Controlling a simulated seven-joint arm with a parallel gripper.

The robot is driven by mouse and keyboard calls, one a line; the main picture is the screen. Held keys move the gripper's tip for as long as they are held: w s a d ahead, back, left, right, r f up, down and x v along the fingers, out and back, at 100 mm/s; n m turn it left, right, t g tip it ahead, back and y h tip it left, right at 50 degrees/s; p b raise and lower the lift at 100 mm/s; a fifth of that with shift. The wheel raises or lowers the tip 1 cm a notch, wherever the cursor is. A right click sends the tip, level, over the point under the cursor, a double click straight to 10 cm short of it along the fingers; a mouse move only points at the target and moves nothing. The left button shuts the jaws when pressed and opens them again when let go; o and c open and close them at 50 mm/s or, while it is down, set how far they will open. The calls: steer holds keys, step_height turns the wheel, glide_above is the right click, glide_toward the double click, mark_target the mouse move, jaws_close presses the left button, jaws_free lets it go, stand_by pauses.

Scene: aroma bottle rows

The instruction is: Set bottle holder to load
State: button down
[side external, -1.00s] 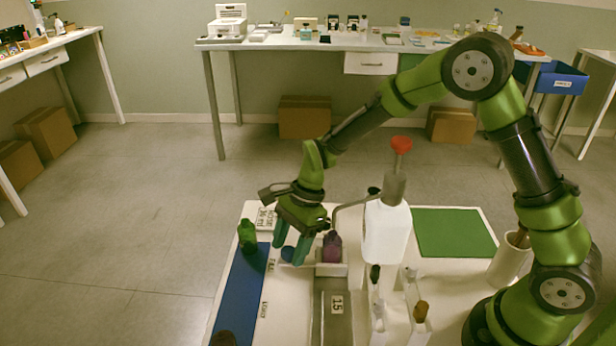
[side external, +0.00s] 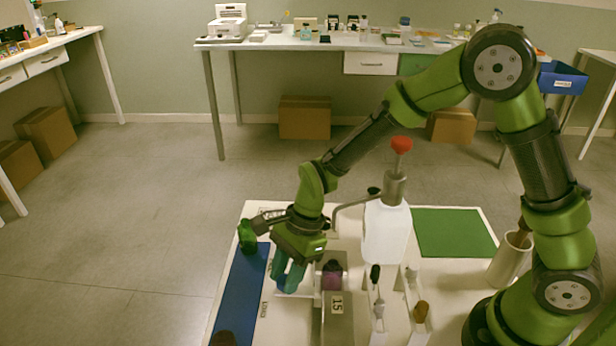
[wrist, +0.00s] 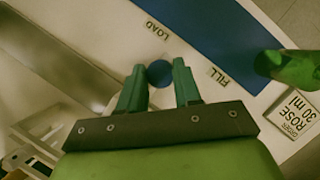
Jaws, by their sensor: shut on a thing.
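The bottle holder (side external: 317,284) is a small white carriage on a grey track, with a dark purple bottle (side external: 332,277) upright in it. Its round blue knob (wrist: 160,73) sits between my fingers in the wrist view. My gripper (side external: 289,287) points down and is shut on the knob, left of the holder. The LOAD label (wrist: 157,30) and FILL label (wrist: 217,77) are printed beside the track. The knob is between the two labels, nearer LOAD. My fingers hide most of the knob in the side view.
A blue strip (side external: 243,290) with a green bottle (side external: 247,238) lies left of the track. A white pump bottle with a red top (side external: 386,235) stands right of the holder. A green mat (side external: 455,233) is clear.

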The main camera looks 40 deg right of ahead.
steer(key=s+a, duration=0.2)
steer(key=shift+s+a, duration=0.25)
steer(key=shift+a, duration=0.05)
steer(key=c, duration=0.8)
jaws_free()
steer(key=v, duration=1.7)
steer(key=shift+d+f, duration=0.1)
